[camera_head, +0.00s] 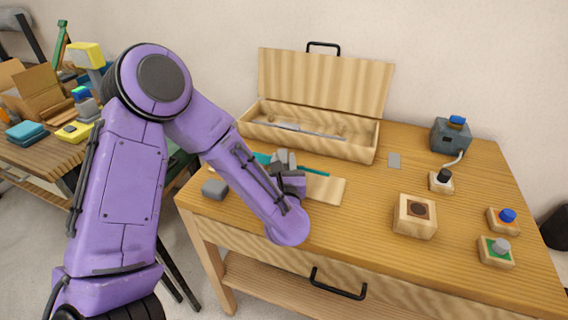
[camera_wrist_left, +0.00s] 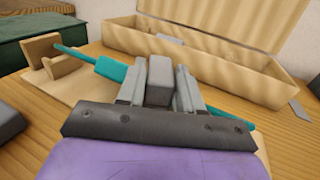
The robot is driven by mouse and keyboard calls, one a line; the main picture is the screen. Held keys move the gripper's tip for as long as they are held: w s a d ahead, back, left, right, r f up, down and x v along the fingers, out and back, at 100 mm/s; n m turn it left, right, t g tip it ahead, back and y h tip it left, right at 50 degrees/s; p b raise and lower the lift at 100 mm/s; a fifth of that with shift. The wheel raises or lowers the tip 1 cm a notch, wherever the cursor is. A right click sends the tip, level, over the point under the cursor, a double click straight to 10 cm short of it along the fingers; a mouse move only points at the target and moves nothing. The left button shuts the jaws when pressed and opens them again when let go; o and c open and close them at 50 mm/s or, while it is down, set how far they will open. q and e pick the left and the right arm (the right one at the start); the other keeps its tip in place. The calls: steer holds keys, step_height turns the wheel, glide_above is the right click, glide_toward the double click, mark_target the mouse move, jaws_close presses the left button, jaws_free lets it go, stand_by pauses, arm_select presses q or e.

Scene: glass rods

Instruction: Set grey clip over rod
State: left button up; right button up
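My left gripper (camera_head: 286,160) is over the left part of the wooden table. In the left wrist view its fingers (camera_wrist_left: 160,84) are closed on a grey block-like clip (camera_wrist_left: 158,80). A teal rod (camera_head: 314,170) runs crosswise beneath the gripper; in the left wrist view (camera_wrist_left: 109,68) it shows on both sides of the fingers. Its left end passes through an upright wooden support (camera_wrist_left: 45,50) on a flat wooden board (camera_head: 327,190). The clip is at the rod, but its underside is hidden, so I cannot tell whether it straddles the rod. My right gripper is out of view.
An open wooden box (camera_head: 367,153) with its lid raised stands behind, holding a thin pale rod (camera_head: 300,130). A loose grey block (camera_head: 215,188) lies left of my gripper. Wooden button boxes (camera_head: 415,217) and a grey device (camera_head: 451,136) stand to the right.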

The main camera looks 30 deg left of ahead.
arm_select(q)
steer(key=shift+w+d+f, duration=0.1)
steer(key=shift+w, duration=0.1)
steer(key=shift+s, duration=0.1)
steer(key=b+v, duration=0.2)
steer(key=v, duration=0.6)
steer(key=shift+s+d, duration=0.25)
steer(key=s+p, duration=0.1)
steer(key=d+r+p, duration=0.1)
steer(key=p, duration=0.1)
steer(key=shift+s+d, duration=0.2)
steer(key=shift+s, duration=0.2)
steer(key=shift+s+d+f+p, duration=0.15)
steer(key=shift+s+p, duration=0.15)
steer(key=shift+p, duration=0.2)
steer(key=shift+s+f, duration=0.2)
